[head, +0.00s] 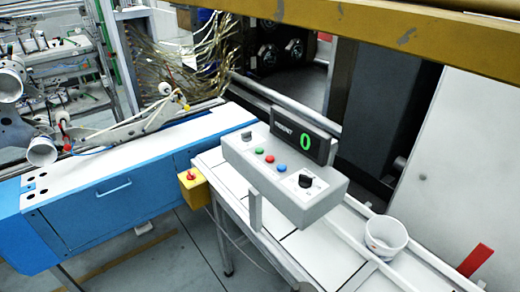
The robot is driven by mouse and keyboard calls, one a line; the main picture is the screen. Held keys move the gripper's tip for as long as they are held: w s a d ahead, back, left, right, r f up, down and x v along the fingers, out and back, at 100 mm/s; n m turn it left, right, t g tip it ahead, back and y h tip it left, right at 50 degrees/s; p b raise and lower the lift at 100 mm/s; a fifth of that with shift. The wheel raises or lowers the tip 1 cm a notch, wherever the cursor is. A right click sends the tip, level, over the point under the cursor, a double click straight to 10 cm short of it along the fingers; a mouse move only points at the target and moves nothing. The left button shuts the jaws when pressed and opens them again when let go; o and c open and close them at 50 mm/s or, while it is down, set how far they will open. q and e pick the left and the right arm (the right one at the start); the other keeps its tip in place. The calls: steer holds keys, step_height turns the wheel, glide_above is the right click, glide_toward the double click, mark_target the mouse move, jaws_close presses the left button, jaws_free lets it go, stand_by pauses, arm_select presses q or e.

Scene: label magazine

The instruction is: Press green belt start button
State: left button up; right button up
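The green button (258,149) is on the sloped face of a light grey control box (322,200), near the middle of the head view. It is the leftmost of a row of coloured buttons, with a red button (269,158) and a blue button (281,168) to its right. Nothing covers or touches it. A dark display (318,150) above the buttons shows a green 0. The box stands on a post over a white-topped belt table (325,250). Neither of my grippers is in view.
A black knob (305,181) sits on the box's right part. A yellow box with a red button (192,186) is on the table's left side. A white cup-like container (386,232) stands at right. A blue cabinet (115,200) is at left; a yellow beam (400,35) crosses the top.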

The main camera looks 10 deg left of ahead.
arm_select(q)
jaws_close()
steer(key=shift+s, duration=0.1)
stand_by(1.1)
